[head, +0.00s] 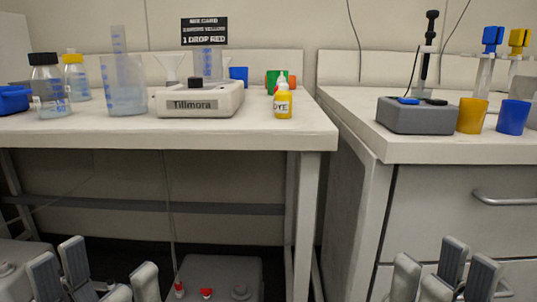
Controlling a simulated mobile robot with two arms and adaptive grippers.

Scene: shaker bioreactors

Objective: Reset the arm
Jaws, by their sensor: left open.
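My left gripper (96,274) is at the bottom left of the head view, in front of and below the left table. Its fingers are apart, with nothing seen between them. My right gripper (444,268) is at the bottom right, in front of the drawers of the right bench. Its fingers stand closer together than the left ones, with a gap and nothing seen between them. Both grippers point up and touch nothing that I can see. My wrists and most of the arms are below the picture.
The left table (260,135) bears bottles, a beaker, a white Tillmora device (200,100) and a yellow dye bottle (282,102) near its front edge. The right bench (400,148) bears a grey device (416,118) and cups. A drawer handle (505,200) sticks out above my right gripper.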

